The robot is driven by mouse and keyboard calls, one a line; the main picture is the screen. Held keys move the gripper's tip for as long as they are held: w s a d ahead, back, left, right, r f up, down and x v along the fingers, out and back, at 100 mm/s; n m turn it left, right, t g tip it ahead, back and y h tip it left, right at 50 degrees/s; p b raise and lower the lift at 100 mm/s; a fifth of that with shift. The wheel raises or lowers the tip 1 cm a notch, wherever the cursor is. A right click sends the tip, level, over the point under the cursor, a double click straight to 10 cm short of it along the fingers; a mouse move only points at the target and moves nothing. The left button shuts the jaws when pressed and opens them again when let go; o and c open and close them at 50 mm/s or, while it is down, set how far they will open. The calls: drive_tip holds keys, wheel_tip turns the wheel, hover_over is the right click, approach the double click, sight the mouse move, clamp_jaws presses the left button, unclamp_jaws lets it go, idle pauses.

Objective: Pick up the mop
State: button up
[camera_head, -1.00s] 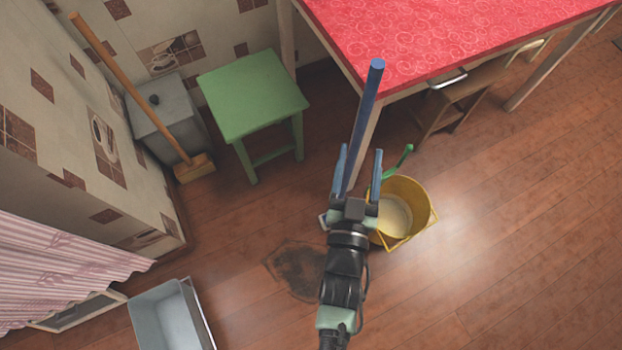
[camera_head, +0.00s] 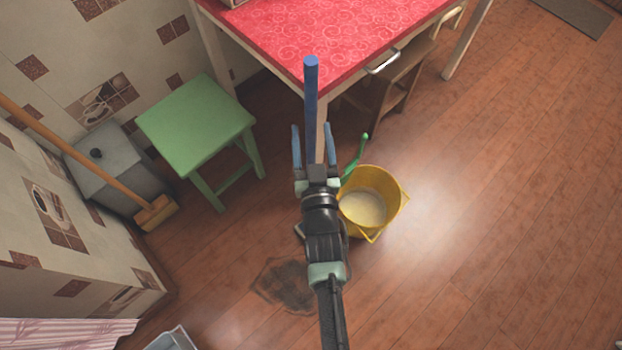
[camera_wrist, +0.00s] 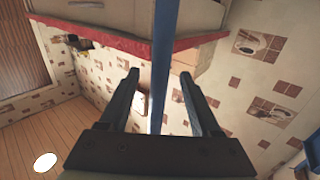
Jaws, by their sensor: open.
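The mop shows as a straight blue pole (camera_head: 311,95) standing near upright by the table corner. Its lower end is hidden behind my gripper and arm; a small pale grey piece shows beside the wrist, and I cannot tell if it is the mop's head. My gripper (camera_head: 312,130) is open, its two fingers apart with the pole passing between them in the picture. In the wrist view, the pole (camera_wrist: 165,60) also runs between the open fingers (camera_wrist: 158,85), with gaps on both sides. I cannot tell how deep it sits between them.
A yellow bucket (camera_head: 384,228) stands just right of my wrist, with a green handle (camera_head: 358,150) behind it. The red-topped table (camera_head: 330,40) is beyond. A green stool (camera_head: 195,120) and a wooden-handled broom (camera_head: 75,155) are left. Floor at right is clear.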

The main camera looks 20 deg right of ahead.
drive_tip(key=shift+x, duration=1.2)
clamp_jaws()
drive_tip(key=shift+r, duration=0.15)
